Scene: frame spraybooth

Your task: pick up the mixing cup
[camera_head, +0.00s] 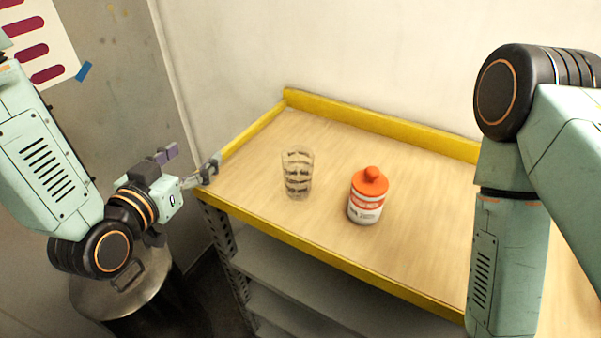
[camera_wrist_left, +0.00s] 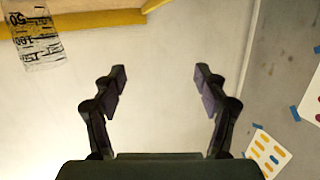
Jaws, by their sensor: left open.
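The mixing cup (camera_head: 298,173) is clear with dark measuring marks and stands upright on the wooden bench top, left of an orange-capped bottle. In the left wrist view the cup (camera_wrist_left: 35,42) shows at the top left, cut by the picture edge. My left gripper (camera_head: 195,165) is at the bench's left edge, left of the cup and apart from it. In the left wrist view its two fingers (camera_wrist_left: 160,86) are spread with nothing between them. My right arm shows at the right, but its gripper is out of view.
The white bottle with an orange cap (camera_head: 367,197) stands close right of the cup. A raised yellow edge (camera_head: 380,122) borders the bench. Grey shelves (camera_head: 290,268) are below. A round metal lid (camera_head: 125,285) is at lower left. The bench behind the cup is clear.

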